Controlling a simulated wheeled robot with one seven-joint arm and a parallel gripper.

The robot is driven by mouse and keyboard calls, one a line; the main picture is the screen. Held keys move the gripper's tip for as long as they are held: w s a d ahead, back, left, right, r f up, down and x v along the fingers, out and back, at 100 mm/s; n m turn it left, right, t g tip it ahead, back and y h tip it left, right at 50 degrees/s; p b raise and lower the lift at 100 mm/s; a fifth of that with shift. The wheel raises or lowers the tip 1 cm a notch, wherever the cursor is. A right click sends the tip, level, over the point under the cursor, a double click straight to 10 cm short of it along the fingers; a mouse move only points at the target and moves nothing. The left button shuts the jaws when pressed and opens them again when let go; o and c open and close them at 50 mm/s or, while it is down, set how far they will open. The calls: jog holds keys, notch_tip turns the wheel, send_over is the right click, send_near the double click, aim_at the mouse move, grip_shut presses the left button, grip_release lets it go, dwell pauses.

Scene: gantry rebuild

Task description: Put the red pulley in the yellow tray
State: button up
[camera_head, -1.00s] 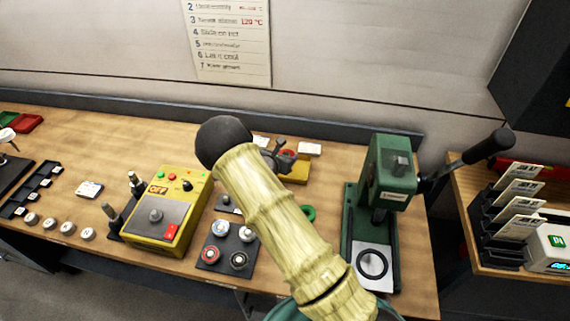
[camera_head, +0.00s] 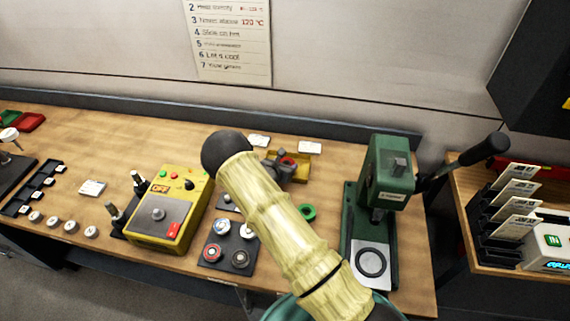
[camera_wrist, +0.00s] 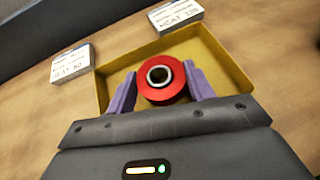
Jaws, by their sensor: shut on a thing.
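The red pulley (camera_wrist: 163,94) is a red ring with a metal-lined bore. In the wrist view it sits between the two purple fingers of my gripper (camera_wrist: 161,92), which is shut on it. The yellow tray (camera_wrist: 219,52) surrounds it in that view; I cannot tell whether the pulley touches the tray floor. In the head view my gripper (camera_head: 285,170) is over the yellow tray (camera_head: 301,176) at the back of the bench, with a bit of the red pulley (camera_head: 288,160) showing. My arm hides part of the tray.
White cards (camera_wrist: 73,62) and (camera_wrist: 177,14) stand behind the tray. A green ring (camera_head: 307,212) lies in front of it. A green press (camera_head: 386,185) stands to the right, a yellow heater box (camera_head: 170,208) to the left, and a dark plate with round parts (camera_head: 228,245) between.

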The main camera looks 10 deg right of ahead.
jog(key=shift+f, duration=0.2)
jog(key=o, duration=1)
jog(key=shift+o, duration=0.2)
jog(key=shift+r, duration=0.2)
jog(key=b+v, duration=0.3)
jog(key=v, duration=0.9)
